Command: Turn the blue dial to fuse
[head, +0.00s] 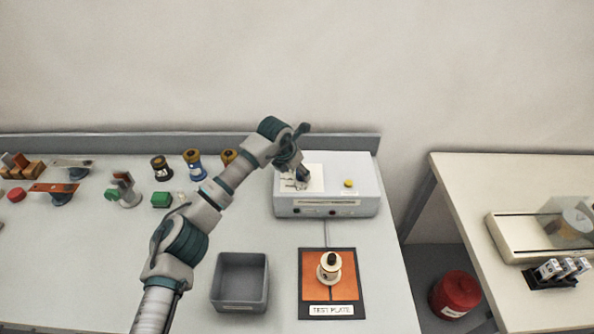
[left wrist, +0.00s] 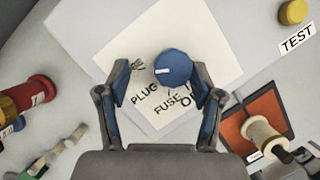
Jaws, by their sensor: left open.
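The blue dial (left wrist: 174,66) sits on a white label panel (left wrist: 143,35) on top of the grey tester box (head: 358,203). Its white pointer mark points left in the left wrist view. Printed words "PLUG" and "FUSE" show below it, with another word partly hidden. My left gripper (left wrist: 163,82) is open above the panel, with one finger on each side of the dial; the right finger looks close to it. I cannot tell whether it touches. In the head view my left gripper (head: 301,177) hides the dial. My right gripper is not in view.
A yellow button (head: 348,183) is on the box's right side. In front lie an orange test plate (head: 313,284) with a white spool (head: 329,267) and an empty grey bin (head: 239,284). Several coloured parts stand at the left. A second table (head: 465,180) is at the right.

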